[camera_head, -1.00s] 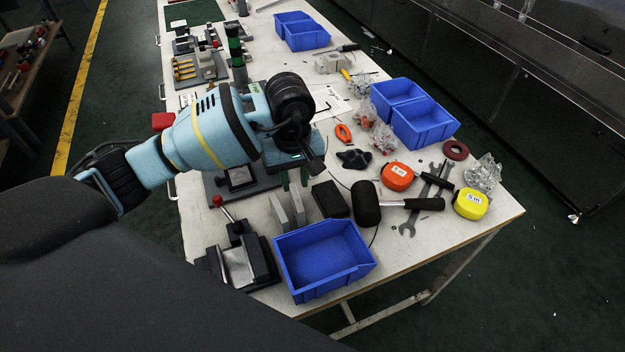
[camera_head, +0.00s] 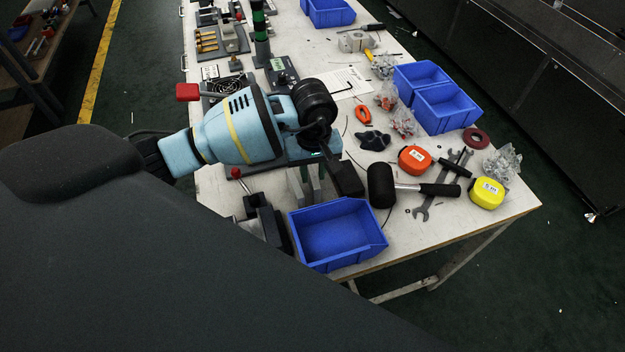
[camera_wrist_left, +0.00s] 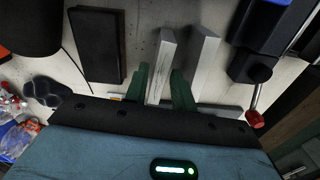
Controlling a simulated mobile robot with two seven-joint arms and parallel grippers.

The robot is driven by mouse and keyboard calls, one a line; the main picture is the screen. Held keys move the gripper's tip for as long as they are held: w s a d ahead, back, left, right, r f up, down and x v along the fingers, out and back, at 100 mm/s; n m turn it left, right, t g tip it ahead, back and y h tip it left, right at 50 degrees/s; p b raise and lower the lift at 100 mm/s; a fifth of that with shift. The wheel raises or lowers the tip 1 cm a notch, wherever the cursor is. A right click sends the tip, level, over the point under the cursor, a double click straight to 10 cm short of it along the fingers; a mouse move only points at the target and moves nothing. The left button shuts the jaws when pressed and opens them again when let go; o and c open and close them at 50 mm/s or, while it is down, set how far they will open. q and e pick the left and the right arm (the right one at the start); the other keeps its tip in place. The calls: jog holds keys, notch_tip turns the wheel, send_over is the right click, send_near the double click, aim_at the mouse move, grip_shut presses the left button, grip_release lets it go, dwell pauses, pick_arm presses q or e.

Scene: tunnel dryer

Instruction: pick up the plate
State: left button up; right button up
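Two grey metal plates stand on edge side by side on the bench. In the head view the plates (camera_head: 295,192) are partly hidden by my left gripper (camera_head: 314,180). In the left wrist view my left gripper (camera_wrist_left: 161,88) has two green fingers, apart. One plate (camera_wrist_left: 161,62) rises between the fingers, with a gap visible at its sides. The other plate (camera_wrist_left: 204,58) stands to the right, outside the fingers. My right gripper is in neither view.
A black block (camera_wrist_left: 97,47) lies left of the plates in the wrist view. A blue bin (camera_head: 337,235) stands at the bench's front edge. A mallet (camera_head: 381,186), an orange tape measure (camera_head: 415,159) and a yellow one (camera_head: 487,193) lie to the right.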

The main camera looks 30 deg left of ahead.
aim_at(313, 174)
pick_arm(q)
jog(key=shift+f, duration=0.95)
jog(key=c, duration=0.4)
grip_shut()
notch_tip(313, 174, up, 9)
jog(key=shift+r, duration=0.55)
